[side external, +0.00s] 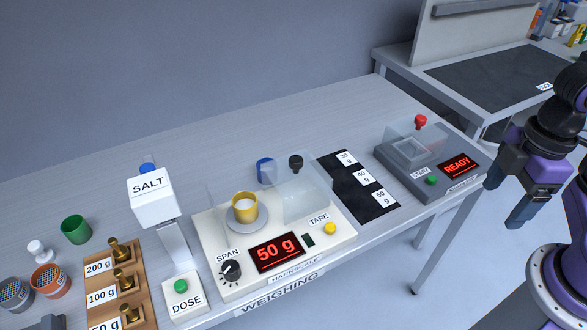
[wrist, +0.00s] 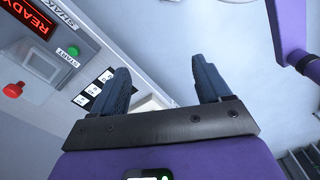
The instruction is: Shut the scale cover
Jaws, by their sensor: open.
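The weighing scale (side external: 340,232) is a cream unit on the table, with a red "50 g" display. A yellow cup (side external: 244,206) with white contents stands on its round pan. The clear scale cover (side external: 305,195) with a black knob (side external: 296,162) is to the right of the cup, so the cup is uncovered in front and above as far as I can tell. My gripper (side external: 510,192) is open and empty, past the table's right front edge, far from the cover. Its fingers (wrist: 158,78) also show in the wrist view, with nothing between them.
A grey machine (side external: 393,160) with a red-knobbed clear lid, a green START button and a READY display stands between my gripper and the scale. A black mat (side external: 350,198) with weight labels lies beside it. The salt dispenser (side external: 153,200) stands left of the scale.

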